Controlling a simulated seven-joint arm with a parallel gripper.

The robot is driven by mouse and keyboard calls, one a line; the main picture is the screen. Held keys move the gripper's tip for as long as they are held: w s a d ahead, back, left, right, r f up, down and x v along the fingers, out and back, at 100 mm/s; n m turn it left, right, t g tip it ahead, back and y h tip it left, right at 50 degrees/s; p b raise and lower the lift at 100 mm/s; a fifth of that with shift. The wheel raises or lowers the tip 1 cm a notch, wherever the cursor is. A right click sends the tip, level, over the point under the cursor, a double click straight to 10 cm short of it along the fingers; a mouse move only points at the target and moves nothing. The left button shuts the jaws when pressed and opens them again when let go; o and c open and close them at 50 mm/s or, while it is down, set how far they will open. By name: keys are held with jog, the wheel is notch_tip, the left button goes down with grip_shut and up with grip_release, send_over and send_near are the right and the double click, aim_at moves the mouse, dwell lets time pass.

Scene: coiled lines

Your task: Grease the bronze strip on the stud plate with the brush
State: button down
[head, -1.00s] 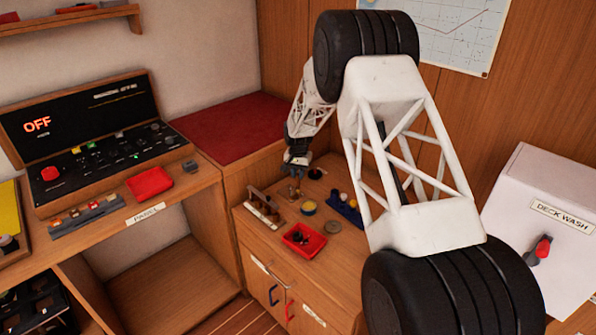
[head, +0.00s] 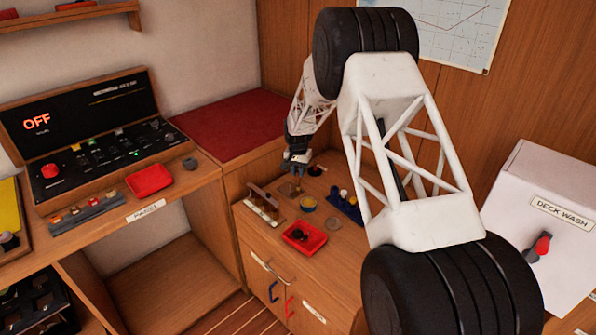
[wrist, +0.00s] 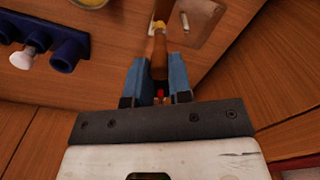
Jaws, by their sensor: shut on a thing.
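My gripper (wrist: 158,80) has its blue fingers shut on the brush (wrist: 158,52), which has a brown wooden handle and a yellow band near its far end. The brush points away from my wrist, over the counter. Its bristle end lies at the near edge of a brownish plate with a small upright pin, probably the stud plate (wrist: 203,18); I cannot tell whether they touch. The bronze strip cannot be made out clearly. In the head view my gripper (head: 296,163) is low over the back of the counter, and the brush is too small to make out well.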

jog(key=shift+f, duration=0.5)
dwell(0.5)
jog(key=shift+s+a, duration=0.15)
jog(key=shift+s+a, duration=0.3)
jog(key=shift+a, duration=0.05)
jog(key=shift+s+a, duration=0.15)
dwell(0.5)
jog(key=shift+s+a, duration=0.35)
jog(key=shift+s+a, duration=0.2)
dwell(0.5)
jog(key=shift+s+a+f, duration=0.1)
jog(key=shift+s+a, duration=0.1)
jog(key=shift+s, duration=0.05)
